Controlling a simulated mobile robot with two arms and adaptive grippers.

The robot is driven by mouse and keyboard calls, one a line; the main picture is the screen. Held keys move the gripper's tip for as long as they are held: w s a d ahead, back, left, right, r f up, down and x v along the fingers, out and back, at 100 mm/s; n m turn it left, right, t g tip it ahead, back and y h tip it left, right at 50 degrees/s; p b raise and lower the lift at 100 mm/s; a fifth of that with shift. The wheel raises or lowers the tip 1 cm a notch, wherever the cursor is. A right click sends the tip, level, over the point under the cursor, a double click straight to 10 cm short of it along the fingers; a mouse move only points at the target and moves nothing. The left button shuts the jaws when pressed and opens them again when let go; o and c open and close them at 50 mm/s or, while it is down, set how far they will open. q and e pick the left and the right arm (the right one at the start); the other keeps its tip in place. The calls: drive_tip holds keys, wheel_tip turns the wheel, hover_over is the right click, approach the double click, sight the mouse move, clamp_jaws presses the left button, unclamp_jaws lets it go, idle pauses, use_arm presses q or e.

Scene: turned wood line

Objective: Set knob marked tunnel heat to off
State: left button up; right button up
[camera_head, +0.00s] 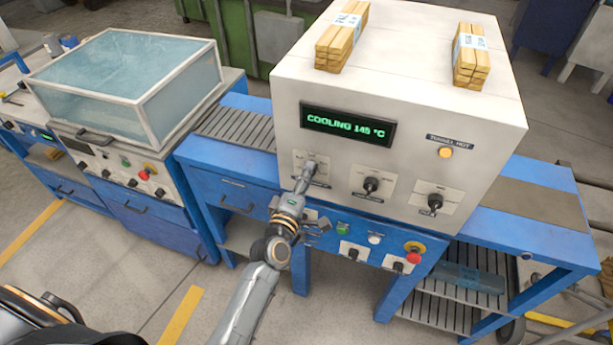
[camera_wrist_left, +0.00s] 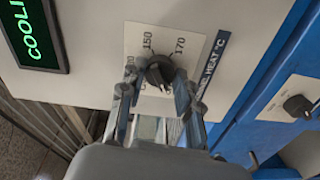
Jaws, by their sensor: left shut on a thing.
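The tunnel heat knob (camera_wrist_left: 158,70) is black and sits on a pale dial plate (camera_wrist_left: 142,42) on the front of a white cabinet (camera_head: 300,90). In the wrist view the plate shows 150 and 170, and part of a blue label reading HEAT °C. My left gripper (camera_head: 309,168) is shut on this knob, the leftmost of three in the cabinet's row. In the wrist view its two fingers lie on either side of the knob. They hide part of the dial, so I cannot tell the exact setting. My right gripper is not in view.
A green display (camera_head: 348,125) appears to read COOLING 145 °C. An amber lamp (camera_head: 445,152) is at its right. Two other knobs, the middle one (camera_head: 371,185) and the right one (camera_head: 434,201), are near. Below are buttons and a red stop button (camera_head: 413,258). Wood bundles (camera_head: 342,38) lie on top.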

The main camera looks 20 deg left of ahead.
use_arm(q)
drive_tip(key=shift+f, duration=0.15)
drive_tip(key=o, duration=1.2)
drive_tip(key=shift+c, duration=0.2)
drive_tip(key=s, duration=1.2)
drive_tip(key=shift+a, duration=0.2)
drive_tip(key=s+d+f+m+g+b, duration=0.1)
drive_tip(key=s+f+m+g, duration=0.2)
drive_tip(key=f, duration=0.8)
drive_tip(key=s+d+f+m+g+h+b, duration=0.1)
drive_tip(key=s+f+m+g, duration=0.15)
drive_tip(key=f, duration=0.75)
drive_tip(key=s+f+m+g+b, duration=0.15)
drive_tip(key=s+f+m, duration=0.25)
drive_tip(key=f, duration=0.7)
drive_tip(key=s+a+f+m+g, duration=0.2)
drive_tip(key=s+f+m+g, duration=0.1)
drive_tip(key=s+f, duration=0.4)
drive_tip(key=s+a+f+m+g+y+b, duration=0.1)
drive_tip(key=s+a+f+m+g, duration=0.2)
drive_tip(key=s+f, duration=0.5)
drive_tip(key=s+a+f+m+g+b, duration=0.1)
drive_tip(key=s+a+f+m+g, duration=0.2)
drive_tip(key=s+f, duration=0.4)
drive_tip(key=s+g, duration=0.1)
drive_tip(key=s, duration=0.6)
drive_tip(key=shift+f+y, duration=0.25)
drive_tip(key=shift+y, duration=0.05)
